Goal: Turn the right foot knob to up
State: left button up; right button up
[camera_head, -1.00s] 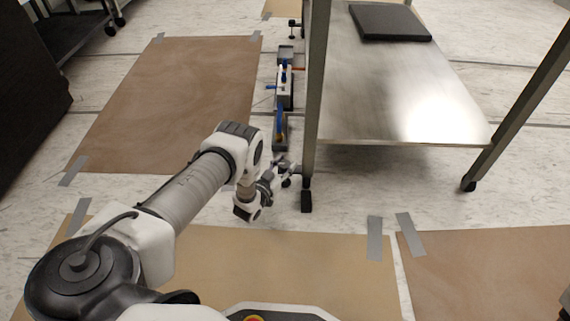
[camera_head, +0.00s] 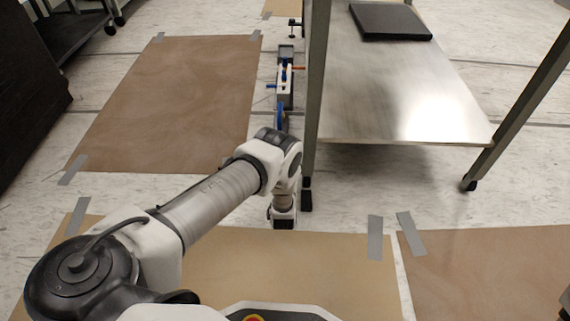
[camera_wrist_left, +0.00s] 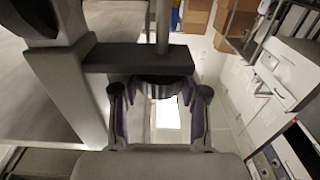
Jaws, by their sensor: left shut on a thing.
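In the left wrist view a dark ribbed round knob (camera_wrist_left: 163,89) sits under a dark bracket (camera_wrist_left: 140,58) beside a grey table leg (camera_wrist_left: 65,85). A thin metal rod (camera_wrist_left: 163,25) rises above the bracket. My left gripper (camera_wrist_left: 160,105) has one finger on each side of the knob and is shut on it. In the head view my left arm reaches to the near leg of the steel table (camera_head: 314,100). My wrist hides the gripper and the knob there. I cannot read the knob's turn position. My right gripper is not in view.
The table's steel lower shelf (camera_head: 390,100) carries a black pad (camera_head: 390,21). A grey unit with blue and red parts (camera_head: 285,85) stands on the floor left of the table. Brown sheets (camera_head: 165,100) are taped to the floor. A black caster (camera_head: 306,198) is close to my wrist.

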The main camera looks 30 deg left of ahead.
pick_arm(q)
jog(key=shift+w+n+g+y+b, duration=0.1)
jog(key=shift+n+g+y+b, duration=0.7)
jog(key=shift+n+g+y, duration=0.95)
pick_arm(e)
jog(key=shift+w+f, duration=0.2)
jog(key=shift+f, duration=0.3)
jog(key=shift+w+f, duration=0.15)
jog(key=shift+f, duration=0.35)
pick_arm(q)
jog(key=shift+y, duration=0.25)
jog(key=o, duration=1.2)
jog(key=shift+c, duration=0.2)
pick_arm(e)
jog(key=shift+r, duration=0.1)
